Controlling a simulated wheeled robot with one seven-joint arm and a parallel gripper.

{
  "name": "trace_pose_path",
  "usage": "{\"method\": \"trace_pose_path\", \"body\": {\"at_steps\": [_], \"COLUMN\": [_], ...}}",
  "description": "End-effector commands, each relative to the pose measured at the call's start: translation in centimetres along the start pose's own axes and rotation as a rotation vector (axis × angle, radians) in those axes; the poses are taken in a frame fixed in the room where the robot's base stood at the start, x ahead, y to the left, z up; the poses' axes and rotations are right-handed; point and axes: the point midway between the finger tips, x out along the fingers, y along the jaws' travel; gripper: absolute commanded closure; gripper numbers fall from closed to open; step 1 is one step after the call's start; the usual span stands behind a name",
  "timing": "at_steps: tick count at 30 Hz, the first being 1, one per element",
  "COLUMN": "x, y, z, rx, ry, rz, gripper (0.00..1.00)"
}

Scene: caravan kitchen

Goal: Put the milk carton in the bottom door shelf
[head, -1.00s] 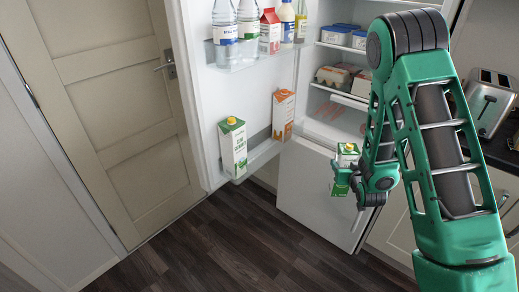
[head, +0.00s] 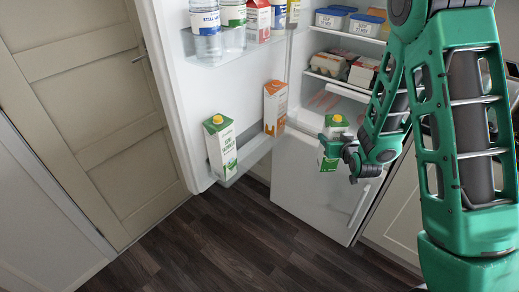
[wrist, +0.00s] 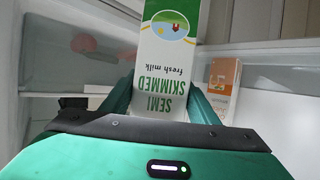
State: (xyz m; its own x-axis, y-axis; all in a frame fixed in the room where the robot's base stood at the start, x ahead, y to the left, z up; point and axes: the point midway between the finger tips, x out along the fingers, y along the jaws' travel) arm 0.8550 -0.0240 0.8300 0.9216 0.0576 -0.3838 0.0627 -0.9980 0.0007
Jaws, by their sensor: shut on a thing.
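A white and green milk carton (head: 332,142) with a yellow cap is held upright in front of the fridge. It fills the middle of the wrist view (wrist: 168,60), its "semi skimmed fresh milk" print upside down there. My gripper (head: 332,148) is shut on it, with a finger on each side. The bottom door shelf (head: 251,152) is on the open fridge door, left of my gripper. It holds a similar green and white carton (head: 220,147) at its left end and an orange and white carton (head: 274,108) at its right end, with a gap between them.
The upper door shelf (head: 232,55) holds several bottles and cartons. Inside the fridge are blue-lidded tubs (head: 364,25) and egg boxes (head: 328,64). A lower white door (head: 310,190) is closed below. The wooden floor (head: 225,245) is clear.

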Motion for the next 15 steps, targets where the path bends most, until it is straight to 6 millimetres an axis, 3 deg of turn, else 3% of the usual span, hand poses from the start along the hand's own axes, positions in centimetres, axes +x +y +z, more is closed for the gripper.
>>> {"method": "trace_pose_path", "body": {"at_steps": [3, 15], "x": [-1.6, -7.8], "y": [-2.2, -8.6], "z": [-2.5, -8.4], "rx": [-0.019, -0.098], "ry": [0.011, 0.012], "rz": [-0.049, -0.234], "gripper": [1.0, 1.0]}}
